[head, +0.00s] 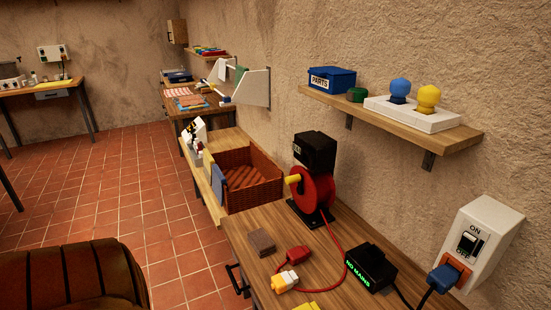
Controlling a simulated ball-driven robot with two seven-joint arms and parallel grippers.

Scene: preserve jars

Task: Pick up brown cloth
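A small flat brown piece (262,242), which looks like a folded brown cloth, lies on the near wooden bench (248,222). It lies near the bench's left side, left of the red reel and behind the red and yellow-white plugs. Nothing covers it. Neither of my grippers shows in the head view.
On the bench are a red cable reel (314,190), a red plug (293,259), a yellow-white connector (285,281) and a black "NO MAINS" box (371,266). A red cable runs between them. A wicker basket (262,191) stands behind. A brown ribbed shape (75,275) fills the lower left.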

